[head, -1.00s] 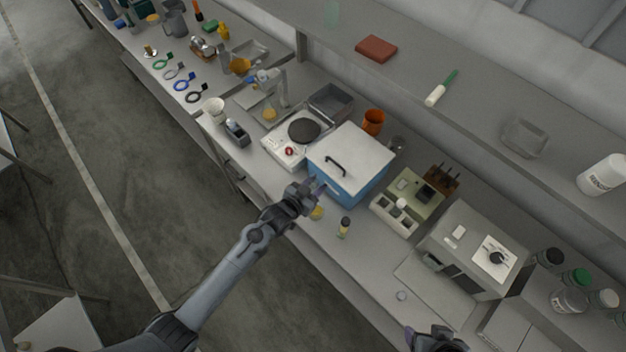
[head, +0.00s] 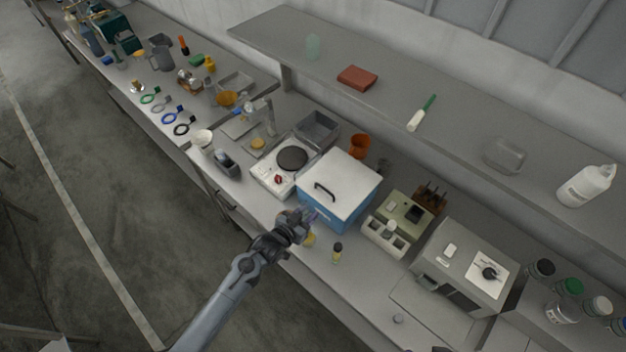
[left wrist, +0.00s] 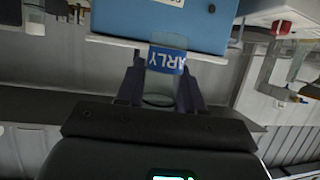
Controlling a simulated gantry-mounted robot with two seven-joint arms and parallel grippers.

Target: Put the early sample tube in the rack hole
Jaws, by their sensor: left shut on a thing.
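The early sample tube (left wrist: 166,73) is clear, with a blue label of which the letters "ARLY" show upside down in the left wrist view. My left gripper (left wrist: 160,88) is shut on it, with one dark finger on each side. In the head view my left gripper (head: 304,222) is at the bench's front edge, in front of the blue box, and mostly hides the tube. My right gripper is not clearly in view.
The blue box (head: 338,190) with a white lid stands just behind the gripper. A dark-capped vial (head: 337,254) and a yellow item (head: 310,240) are at the front edge. A grey machine (head: 463,268) stands right of the pale block. A hotplate (head: 286,165) is at left.

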